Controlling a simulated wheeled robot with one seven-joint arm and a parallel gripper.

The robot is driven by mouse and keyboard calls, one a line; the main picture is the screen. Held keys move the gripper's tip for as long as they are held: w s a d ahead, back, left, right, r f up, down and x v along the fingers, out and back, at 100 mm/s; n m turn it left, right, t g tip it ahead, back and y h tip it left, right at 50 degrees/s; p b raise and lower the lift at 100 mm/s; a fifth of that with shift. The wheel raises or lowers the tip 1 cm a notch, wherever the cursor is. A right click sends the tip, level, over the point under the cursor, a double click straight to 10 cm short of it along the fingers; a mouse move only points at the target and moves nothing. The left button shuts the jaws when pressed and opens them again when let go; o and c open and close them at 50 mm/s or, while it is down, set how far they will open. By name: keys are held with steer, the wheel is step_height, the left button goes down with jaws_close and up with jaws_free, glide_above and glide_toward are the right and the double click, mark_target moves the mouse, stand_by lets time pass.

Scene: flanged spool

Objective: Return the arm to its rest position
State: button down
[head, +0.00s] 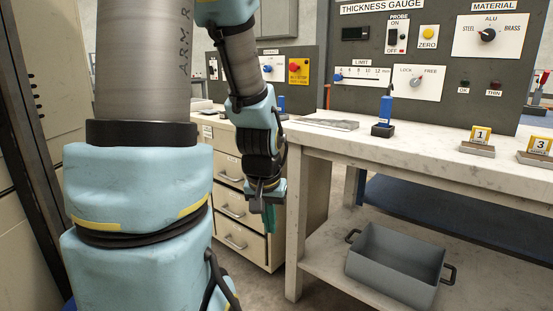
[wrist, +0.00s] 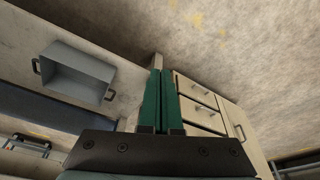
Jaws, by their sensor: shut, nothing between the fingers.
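My gripper (head: 269,218) hangs pointing down in front of the drawer cabinet, left of the bench's near leg. In the wrist view its two green fingers (wrist: 160,98) are together with nothing between them. My light blue arm reaches from the top of the head view down to it. No object is held.
The pale workbench (head: 330,143) stands to the right, with a grey bin (head: 395,270) on its lower shelf. A drawer cabinet (head: 232,207) is behind my gripper. A blue probe stand (head: 384,115) and numbered sample blocks (head: 478,142) stand on the bench below the gauge panel (head: 430,55).

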steer(key=s+a+r+n, duration=0.1)
steer(key=s+a, duration=0.2)
steer(key=a, duration=0.2)
step_height(320, 180, up, 21)
steer(key=g+p, duration=0.1)
steer(key=p, duration=2)
steer(key=shift+s+r+y, duration=0.2)
steer(key=shift+s+y, duration=0.1)
